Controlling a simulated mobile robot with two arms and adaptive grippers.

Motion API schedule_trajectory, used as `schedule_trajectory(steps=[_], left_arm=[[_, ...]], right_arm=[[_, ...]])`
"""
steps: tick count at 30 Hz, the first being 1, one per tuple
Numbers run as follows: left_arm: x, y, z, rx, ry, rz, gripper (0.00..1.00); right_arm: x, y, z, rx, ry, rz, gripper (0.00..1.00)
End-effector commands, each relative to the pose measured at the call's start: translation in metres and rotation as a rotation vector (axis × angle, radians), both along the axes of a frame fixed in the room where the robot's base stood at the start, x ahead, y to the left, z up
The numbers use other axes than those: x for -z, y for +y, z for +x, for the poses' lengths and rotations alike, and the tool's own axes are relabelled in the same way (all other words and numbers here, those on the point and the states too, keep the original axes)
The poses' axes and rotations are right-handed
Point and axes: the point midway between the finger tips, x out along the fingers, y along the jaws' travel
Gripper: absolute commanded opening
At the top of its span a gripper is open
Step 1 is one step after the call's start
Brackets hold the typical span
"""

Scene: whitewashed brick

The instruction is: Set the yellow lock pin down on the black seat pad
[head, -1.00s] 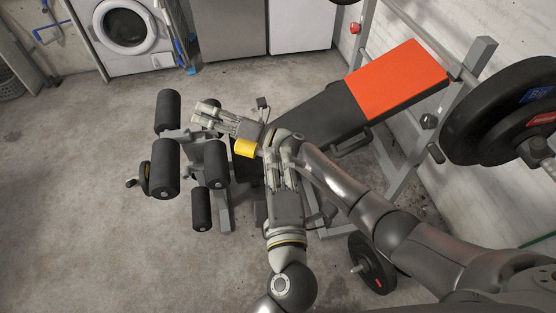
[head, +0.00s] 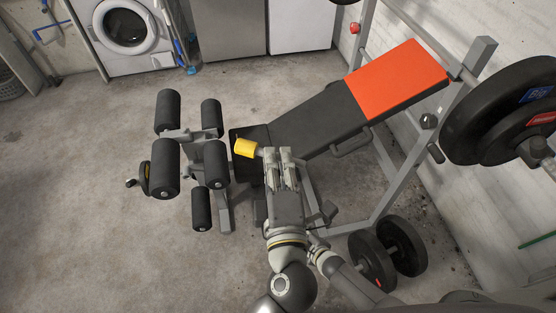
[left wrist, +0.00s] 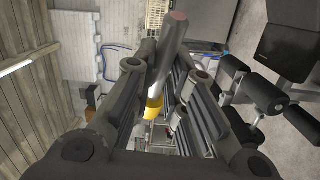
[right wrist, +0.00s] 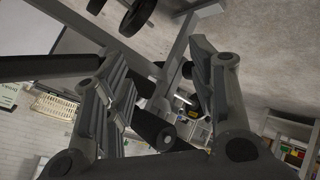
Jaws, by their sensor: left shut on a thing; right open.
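The yellow lock pin (head: 244,147) has a yellow head and a grey shaft. My left gripper (head: 278,152) is shut on the shaft, with the yellow head sticking out to the left. In the left wrist view the yellow head (left wrist: 154,108) and shaft (left wrist: 173,38) show between the fingers. In the head view the pin overlaps the black seat pad (head: 252,131) of the weight bench; whether it touches cannot be told. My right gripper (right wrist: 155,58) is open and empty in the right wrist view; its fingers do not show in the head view.
Leg rollers (head: 166,168) on a grey frame stand left of the seat. The raised backrest (head: 325,120) carries an orange section (head: 400,75). A loaded barbell (head: 505,110) is at the right, and a dumbbell (head: 372,262) lies on the floor.

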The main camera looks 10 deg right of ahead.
Motion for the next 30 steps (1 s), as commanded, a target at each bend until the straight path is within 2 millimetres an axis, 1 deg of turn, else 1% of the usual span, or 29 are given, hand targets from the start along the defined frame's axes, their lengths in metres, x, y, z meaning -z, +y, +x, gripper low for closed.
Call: schedule_trajectory(steps=[1, 3, 5, 6, 8, 9, 11, 12, 13, 14, 15, 18, 21, 24, 27, 30], left_arm=[[0.000, 0.000, 0.000, 0.000, -0.001, 0.000, 0.00], [0.000, 0.000, 0.000, 0.000, -0.001, 0.000, 0.00], [0.000, 0.000, 0.000, 0.000, -0.001, 0.000, 0.00], [0.000, 0.000, 0.000, 0.000, -0.001, 0.000, 0.00], [0.000, 0.000, 0.000, 0.000, -0.001, 0.000, 0.00], [0.000, 0.000, 0.000, 0.000, -0.001, 0.000, 0.00], [0.000, 0.000, 0.000, 0.000, -0.001, 0.000, 0.00], [-0.001, 0.000, 0.000, 0.000, -0.001, 0.000, 0.00], [-0.001, 0.000, 0.000, 0.000, -0.001, 0.000, 0.00], [-0.001, 0.000, 0.000, 0.000, -0.001, 0.000, 0.00], [0.000, 0.000, 0.000, 0.000, -0.001, 0.000, 0.00], [0.000, 0.000, 0.000, 0.000, -0.001, 0.000, 0.00], [0.000, 0.000, 0.000, 0.000, -0.001, 0.000, 0.00], [0.000, 0.000, 0.000, 0.000, -0.001, 0.000, 0.00], [0.000, 0.000, 0.000, 0.000, -0.001, 0.000, 0.00], [-0.001, 0.000, 0.000, 0.000, -0.001, 0.000, 0.00]], right_arm=[[0.017, -0.008, -0.024, 0.048, 0.064, 0.016, 0.52], [0.038, -0.019, -0.054, 0.121, 0.149, 0.040, 0.52], [0.054, -0.028, -0.082, 0.183, 0.220, 0.059, 0.52], [0.064, -0.033, -0.100, 0.226, 0.268, 0.070, 0.52], [0.078, -0.041, -0.129, 0.290, 0.337, 0.085, 0.52], [0.087, -0.046, -0.149, 0.333, 0.381, 0.095, 0.52], [0.098, -0.054, -0.179, 0.398, 0.447, 0.108, 0.52], [0.105, -0.058, -0.199, 0.442, 0.491, 0.115, 0.52], [0.110, -0.061, -0.214, 0.473, 0.523, 0.120, 0.52], [0.114, -0.064, -0.229, 0.506, 0.554, 0.125, 0.52], [0.119, -0.067, -0.248, 0.547, 0.592, 0.129, 0.52], [0.128, -0.075, -0.292, 0.642, 0.678, 0.140, 0.52], [0.133, -0.079, -0.327, 0.715, 0.742, 0.144, 0.52], [0.136, -0.082, -0.350, 0.766, 0.785, 0.147, 0.52], [0.137, -0.084, -0.362, 0.795, 0.808, 0.147, 0.52], [0.137, -0.085, -0.366, 0.805, 0.815, 0.148, 0.52]])
